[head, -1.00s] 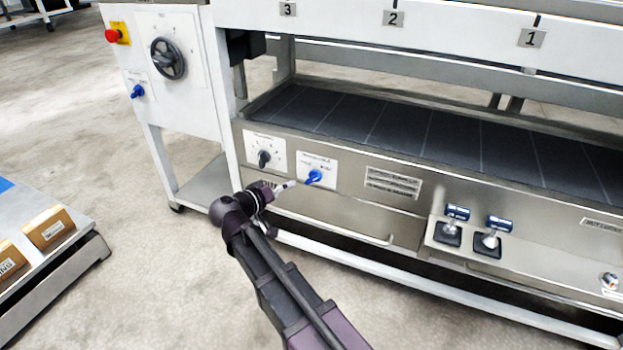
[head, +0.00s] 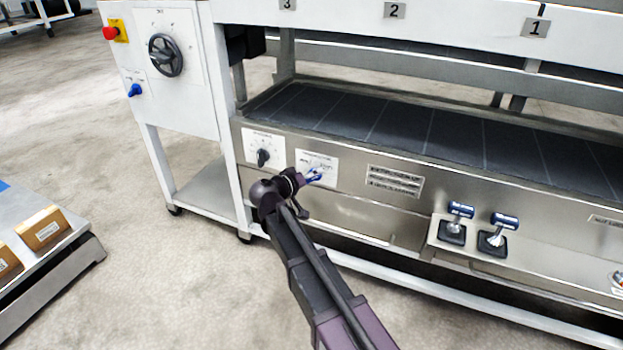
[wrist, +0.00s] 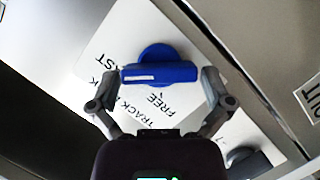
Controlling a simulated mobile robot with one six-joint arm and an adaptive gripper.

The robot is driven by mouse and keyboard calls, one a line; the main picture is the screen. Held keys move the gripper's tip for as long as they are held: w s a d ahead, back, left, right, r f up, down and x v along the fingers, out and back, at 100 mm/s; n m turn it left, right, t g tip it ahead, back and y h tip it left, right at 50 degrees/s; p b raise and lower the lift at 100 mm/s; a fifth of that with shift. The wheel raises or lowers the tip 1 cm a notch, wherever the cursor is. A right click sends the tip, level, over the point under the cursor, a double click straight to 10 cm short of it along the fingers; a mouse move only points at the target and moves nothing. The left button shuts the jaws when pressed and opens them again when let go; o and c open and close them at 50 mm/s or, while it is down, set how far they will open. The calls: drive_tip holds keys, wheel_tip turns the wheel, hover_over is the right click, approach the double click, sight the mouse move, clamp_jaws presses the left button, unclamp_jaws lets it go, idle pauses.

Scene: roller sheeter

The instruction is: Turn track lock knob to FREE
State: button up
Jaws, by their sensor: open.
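The blue track lock knob (wrist: 160,68) is on a white label plate (wrist: 195,28) in the wrist view. The plate reads "TRACK", a partly hidden word, "FREE" and a cut-off word ending in "AST". The knob's bar lies nearly level across the wrist picture, with a white mark toward its left end. My gripper (wrist: 160,85) is open, with one finger at each end of the bar; I cannot tell whether they touch it. In the head view the knob (head: 315,174) is partly covered by my gripper (head: 306,179) on the front panel.
A black knob (head: 263,157) on its own plate sits just left. Blue-topped levers (head: 460,210) stand on a ledge to the right. A white cabinet with a handwheel (head: 165,55) and red button (head: 110,33) is at the left. Floor around my arm is clear.

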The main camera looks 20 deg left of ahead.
drive_tip(key=shift+w+d, duration=0.1)
drive_tip(key=shift+w, duration=0.05)
drive_tip(key=c, duration=0.9)
drive_tip(key=shift+o, duration=0.2)
drive_tip(key=shift+f+n+b, duration=0.1)
drive_tip(key=shift+n+b, duration=0.2)
drive_tip(key=n+h+b, duration=0.1)
drive_tip(key=n+b, duration=0.1)
drive_tip(key=shift+f+n+t, duration=0.15)
drive_tip(key=shift+n+t, duration=0.15)
drive_tip(key=shift+t, duration=0.1)
drive_tip(key=shift+n+t+h+b, duration=0.5)
drive_tip(key=shift+n+h+b, duration=0.3)
drive_tip(key=shift+n, duration=0.5)
